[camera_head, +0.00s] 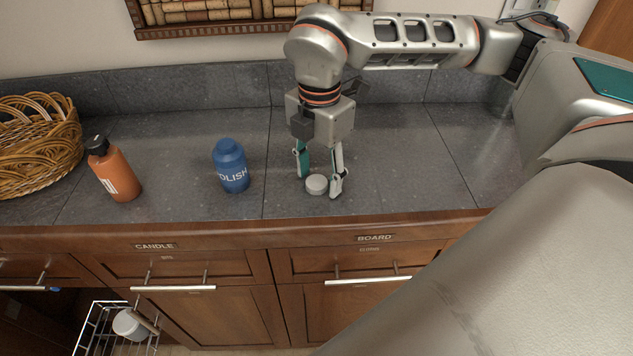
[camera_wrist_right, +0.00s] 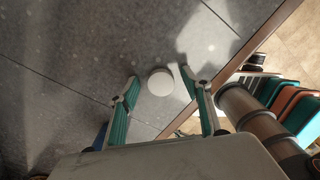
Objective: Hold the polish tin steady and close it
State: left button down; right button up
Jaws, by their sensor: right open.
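The polish tin (camera_head: 232,167) is a blue bottle-shaped container with white lettering, standing upright on the grey counter. Its narrow neck is blue, and I cannot tell whether its mouth is open. A small white round lid (camera_head: 316,186) lies flat on the counter to the right of the tin. My right gripper (camera_head: 319,182) points down over the lid with its fingers open on either side. In the right wrist view, the lid (camera_wrist_right: 160,83) sits between the open fingertips (camera_wrist_right: 160,77), with gaps on both sides. My left gripper does not show.
An orange bottle (camera_head: 118,176) with a black top and a wicker basket (camera_head: 38,145) stand on the left. The counter's front edge (camera_head: 200,231) runs close before the lid. The counter right of my gripper is clear.

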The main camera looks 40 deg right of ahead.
aim_at(319, 180)
jog(key=c, duration=0.8)
jog(key=shift+r, duration=0.1)
notch_tip(319, 180, up, 20)
jog(key=shift+f+p, duration=0.1)
jog(key=shift+p, duration=0.7)
